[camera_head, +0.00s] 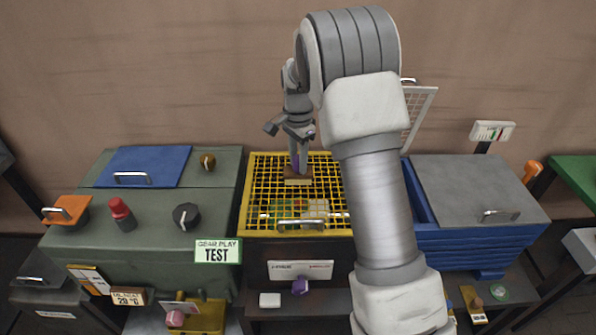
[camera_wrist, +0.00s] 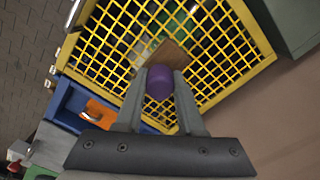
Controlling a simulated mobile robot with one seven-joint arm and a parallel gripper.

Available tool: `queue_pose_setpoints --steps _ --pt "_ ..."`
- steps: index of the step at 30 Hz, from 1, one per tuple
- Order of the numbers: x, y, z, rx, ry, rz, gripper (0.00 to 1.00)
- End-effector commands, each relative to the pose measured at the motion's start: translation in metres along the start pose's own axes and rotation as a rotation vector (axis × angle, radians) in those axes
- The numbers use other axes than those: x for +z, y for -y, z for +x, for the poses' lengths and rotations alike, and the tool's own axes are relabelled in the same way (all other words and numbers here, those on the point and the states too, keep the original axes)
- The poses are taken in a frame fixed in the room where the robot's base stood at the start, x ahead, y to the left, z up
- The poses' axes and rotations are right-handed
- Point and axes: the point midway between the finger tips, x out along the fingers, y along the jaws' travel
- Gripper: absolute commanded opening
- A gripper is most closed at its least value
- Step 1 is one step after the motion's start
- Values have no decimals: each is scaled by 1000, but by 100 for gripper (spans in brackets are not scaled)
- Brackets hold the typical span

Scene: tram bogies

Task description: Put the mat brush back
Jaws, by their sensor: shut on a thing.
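The mat brush looks to be the brown block with a purple grip (camera_wrist: 160,83) held between my two fingers. In the head view its brown block (camera_head: 298,178) shows under my gripper (camera_head: 298,163). My gripper is shut on the purple grip and points down over the back middle of a yellow grid (camera_head: 262,208). The grid covers a dark box in the middle of the bench. The brown block is at or just above the grid; I cannot tell whether it touches. The wrist view shows the brown block (camera_wrist: 173,58) beyond the purple grip.
A green cabinet (camera_head: 140,220) with a red knob, black dial and TEST sign stands left. A blue slatted box (camera_head: 470,245) with a grey lid (camera_head: 475,188) stands right. A white mesh panel (camera_head: 420,108) stands behind. My arm hides the grid's right side.

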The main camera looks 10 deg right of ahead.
Motion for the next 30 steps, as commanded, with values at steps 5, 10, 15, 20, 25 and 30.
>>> queue_pose_setpoints --steps 5,10,15,20,25,30 --pt "1 0 16 1 1 0 0" --pt "1 0 39 0 0 0 0" --pt "0 1 40 -1 -1 0 0" --pt "0 1 43 -1 -1 0 0" --pt "0 0 43 -1 0 0 59" --pt "0 0 43 -1 0 0 68"
